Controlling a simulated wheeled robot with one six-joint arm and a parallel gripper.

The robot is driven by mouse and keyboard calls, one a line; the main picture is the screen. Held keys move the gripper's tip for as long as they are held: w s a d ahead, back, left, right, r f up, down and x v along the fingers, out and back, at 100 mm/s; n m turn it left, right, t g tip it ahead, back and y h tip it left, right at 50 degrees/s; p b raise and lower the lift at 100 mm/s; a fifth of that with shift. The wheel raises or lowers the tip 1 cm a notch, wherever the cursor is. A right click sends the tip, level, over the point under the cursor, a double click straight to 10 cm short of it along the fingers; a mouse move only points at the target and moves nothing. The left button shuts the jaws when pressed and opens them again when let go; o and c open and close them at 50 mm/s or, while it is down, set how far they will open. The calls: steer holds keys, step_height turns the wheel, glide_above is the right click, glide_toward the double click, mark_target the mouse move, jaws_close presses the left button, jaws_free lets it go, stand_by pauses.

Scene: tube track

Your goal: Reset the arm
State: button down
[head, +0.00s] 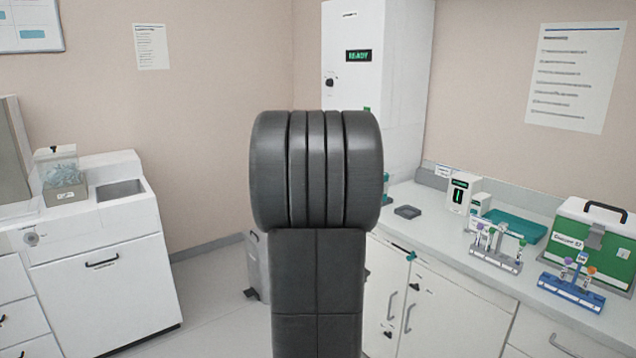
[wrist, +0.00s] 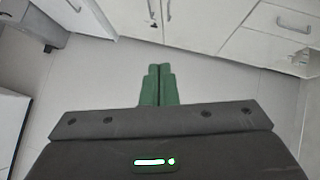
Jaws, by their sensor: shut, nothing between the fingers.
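My gripper (wrist: 159,72) shows in the wrist view with its two green fingers pressed together and nothing between them. It points over the bare grey floor, with cabinet fronts beyond the fingertips. A small green light is lit on its housing. In the head view, my own dark arm stands upright in the middle of the picture and hides part of the room behind it. The gripper itself does not show in the head view.
On the right counter (head: 425,216) stand a blue tube rack (head: 571,291), a grey tube rack (head: 495,259), a green case (head: 592,240) and a teal tray (head: 514,226). A tall white READY cabinet (head: 395,75) is behind. A white cabinet (head: 105,288) stands left.

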steer(key=shift+s+d+f+m+b, duration=0.1)
steer(key=shift+s+d+m+b, duration=0.1)
steer(key=shift+s+m, duration=0.35)
steer(key=shift+s+d+f+m+b, duration=0.1)
steer(key=shift+s+d+m+b, duration=0.1)
steer(key=shift+s+m, duration=0.3)
steer(key=shift+s, duration=0.1)
